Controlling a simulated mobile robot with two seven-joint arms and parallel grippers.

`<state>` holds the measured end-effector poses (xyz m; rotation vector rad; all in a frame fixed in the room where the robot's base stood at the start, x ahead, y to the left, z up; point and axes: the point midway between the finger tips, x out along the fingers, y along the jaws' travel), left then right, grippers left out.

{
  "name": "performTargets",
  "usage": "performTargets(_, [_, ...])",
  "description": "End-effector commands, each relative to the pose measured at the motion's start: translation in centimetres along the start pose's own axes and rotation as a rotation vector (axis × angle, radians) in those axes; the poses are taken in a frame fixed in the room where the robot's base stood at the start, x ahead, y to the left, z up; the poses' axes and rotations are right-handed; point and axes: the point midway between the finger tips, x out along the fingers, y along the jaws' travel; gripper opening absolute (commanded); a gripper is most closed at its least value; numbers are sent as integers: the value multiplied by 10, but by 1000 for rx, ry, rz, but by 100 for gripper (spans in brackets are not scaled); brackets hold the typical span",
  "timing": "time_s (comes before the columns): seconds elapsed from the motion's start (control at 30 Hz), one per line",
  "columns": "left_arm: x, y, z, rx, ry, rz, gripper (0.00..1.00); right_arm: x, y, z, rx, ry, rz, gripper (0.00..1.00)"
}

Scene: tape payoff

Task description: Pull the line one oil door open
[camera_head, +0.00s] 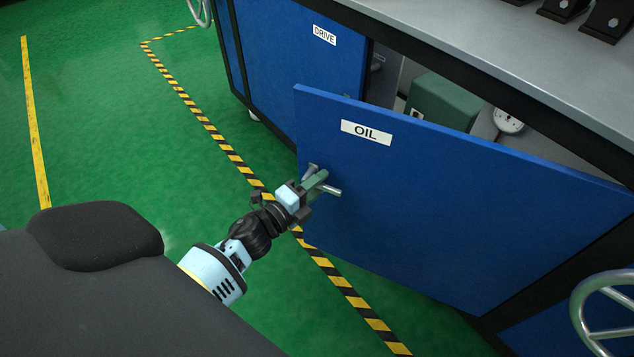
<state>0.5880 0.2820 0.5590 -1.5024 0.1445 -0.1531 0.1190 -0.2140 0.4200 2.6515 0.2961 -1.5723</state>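The oil door (430,215) is a blue panel with a white "OIL" label. It stands partly open, its left edge swung out from the cabinet, with the inside showing over its top edge. My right gripper is not in view.
A blue "DRIVE" door (300,55) is closed at the left. A green box (443,102) and a round dial (508,120) are inside the cabinet. A grey handwheel (605,312) is at the lower right. Green floor with a striped line (233,155) lies open at the left.

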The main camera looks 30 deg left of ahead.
Motion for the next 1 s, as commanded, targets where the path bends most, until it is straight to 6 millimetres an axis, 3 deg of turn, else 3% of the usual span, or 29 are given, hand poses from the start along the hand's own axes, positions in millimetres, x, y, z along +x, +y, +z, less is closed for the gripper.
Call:
performTargets(0.17, [-6, 0, 0, -1, -1, 1, 36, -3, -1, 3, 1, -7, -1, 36])
performTargets(0.6, [-68, 0, 0, -1, 0, 1, 36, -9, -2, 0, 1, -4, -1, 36])
performTargets(1.0, [-78, 0, 0, 0, 0, -1, 36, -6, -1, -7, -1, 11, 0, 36])
